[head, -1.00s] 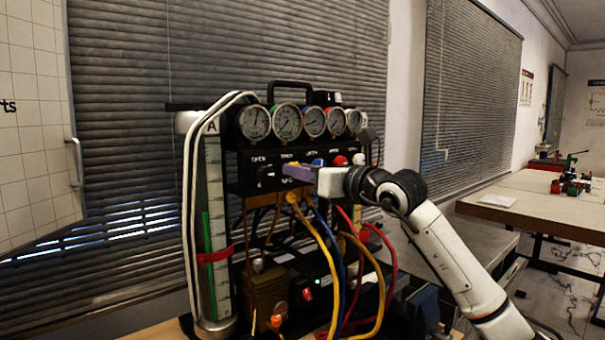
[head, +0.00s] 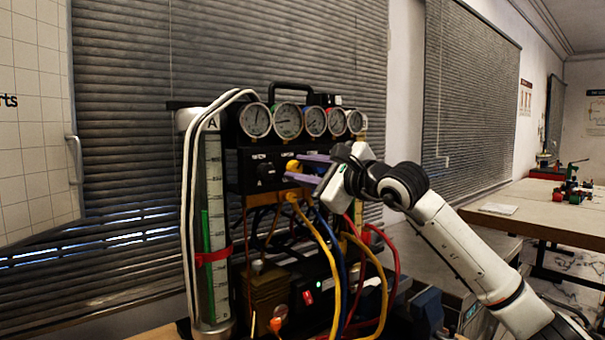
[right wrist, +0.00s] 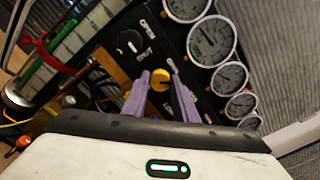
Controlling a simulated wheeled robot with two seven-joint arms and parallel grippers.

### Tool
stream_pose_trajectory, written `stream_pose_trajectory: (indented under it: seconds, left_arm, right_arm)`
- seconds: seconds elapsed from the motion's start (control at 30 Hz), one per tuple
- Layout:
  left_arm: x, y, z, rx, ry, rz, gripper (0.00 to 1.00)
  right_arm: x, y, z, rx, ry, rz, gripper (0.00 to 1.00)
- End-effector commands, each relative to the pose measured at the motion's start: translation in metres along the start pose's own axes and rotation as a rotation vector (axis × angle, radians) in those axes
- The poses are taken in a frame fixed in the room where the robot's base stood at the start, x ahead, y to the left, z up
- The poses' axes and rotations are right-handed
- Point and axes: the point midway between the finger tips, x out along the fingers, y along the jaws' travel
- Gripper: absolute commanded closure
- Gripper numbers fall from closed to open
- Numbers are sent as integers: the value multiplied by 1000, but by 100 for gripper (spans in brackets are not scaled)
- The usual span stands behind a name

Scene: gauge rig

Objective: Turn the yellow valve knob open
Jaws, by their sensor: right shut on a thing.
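The yellow valve knob (head: 293,166) sits on the black front panel of the gauge rig, below the row of gauges. My right gripper (head: 297,167) comes in from the right with its lilac fingers above and below the knob, shut on it. In the right wrist view the yellow knob (right wrist: 160,79) shows between the two fingertips (right wrist: 157,84). The knob's pointer direction is hard to read. My left gripper is in neither view.
Round gauges (head: 288,121) line the top of the rig. A black knob (head: 266,170) is left of the yellow one. Yellow, blue and red hoses (head: 325,250) hang below my gripper. A clear column (head: 213,220) stands at the left; a workbench (head: 550,210) is at the right.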

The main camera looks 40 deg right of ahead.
Motion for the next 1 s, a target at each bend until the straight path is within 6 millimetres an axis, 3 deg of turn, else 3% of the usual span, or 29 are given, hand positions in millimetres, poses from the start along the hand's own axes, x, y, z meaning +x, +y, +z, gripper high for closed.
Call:
stream_pose_trajectory:
  seconds: [0.5, 1.0]
  left_arm:
    - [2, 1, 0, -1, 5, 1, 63]
    - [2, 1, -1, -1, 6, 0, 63]
  right_arm:
    - [0, 1, -1, -442, 2, 2, 96]
    - [0, 2, -1, -615, 0, 3, 96]
